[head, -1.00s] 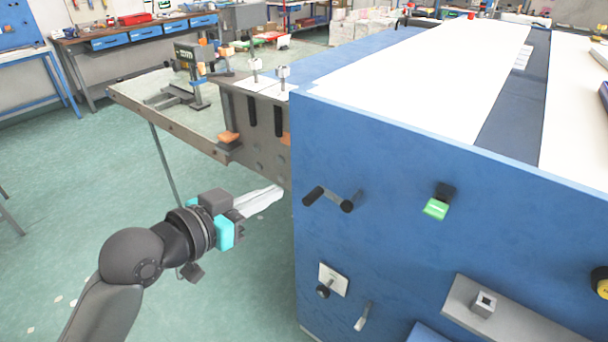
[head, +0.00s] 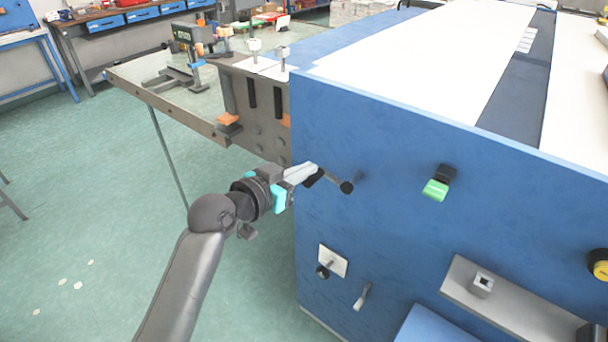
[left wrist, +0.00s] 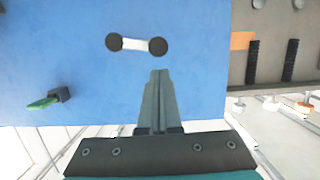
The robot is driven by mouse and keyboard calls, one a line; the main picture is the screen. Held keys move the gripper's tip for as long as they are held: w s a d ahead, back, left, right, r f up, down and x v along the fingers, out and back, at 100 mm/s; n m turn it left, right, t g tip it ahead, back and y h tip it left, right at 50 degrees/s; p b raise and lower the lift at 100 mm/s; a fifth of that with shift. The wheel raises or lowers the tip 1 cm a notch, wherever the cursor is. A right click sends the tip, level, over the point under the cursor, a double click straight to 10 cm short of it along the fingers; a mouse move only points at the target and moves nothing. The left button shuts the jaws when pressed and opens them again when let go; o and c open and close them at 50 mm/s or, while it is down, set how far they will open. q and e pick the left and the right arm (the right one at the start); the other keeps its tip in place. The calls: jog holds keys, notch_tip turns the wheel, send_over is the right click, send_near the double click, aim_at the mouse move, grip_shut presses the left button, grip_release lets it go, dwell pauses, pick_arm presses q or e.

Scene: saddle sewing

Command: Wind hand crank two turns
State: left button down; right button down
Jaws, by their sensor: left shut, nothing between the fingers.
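The hand crank (head: 333,181) sits on the blue side panel of the machine, near its left edge. It has a short pale arm between a black hub and a black handle. In the left wrist view the crank (left wrist: 137,44) shows just beyond my fingertips, with both black ends clear. My left gripper (head: 311,169) is shut and empty. In the head view its tips overlap the crank's handle end. In the left wrist view the tips (left wrist: 160,74) point at the handle-side end with a gap in the picture; contact cannot be told. My right gripper is not in view.
A green-tipped switch (head: 437,188) is right of the crank. A small plate with a knob (head: 331,263) and a lever (head: 362,297) are below. A metal feed table (head: 175,110) juts out on the left. Open green floor (head: 90,210) lies left of the machine.

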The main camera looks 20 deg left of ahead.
pick_arm(q)
jog(key=shift+f, duration=0.5)
jog(key=shift+w+a+f+n+h+b, duration=0.1)
jog(key=shift+a+f+n+h+b, duration=0.15)
jog(key=shift+f+n, duration=0.35)
jog(key=shift+w+a+f+n+h+b, duration=0.15)
jog(key=shift+f+n+h, duration=0.25)
jog(key=shift+n, duration=0.35)
jog(key=shift+s+a+f+n+h+b, duration=0.1)
jog(key=shift+a+f+n+h+b, duration=0.1)
jog(key=shift+f+n, duration=0.45)
jog(key=shift+w+r, duration=0.1)
jog(key=shift+r, duration=0.05)
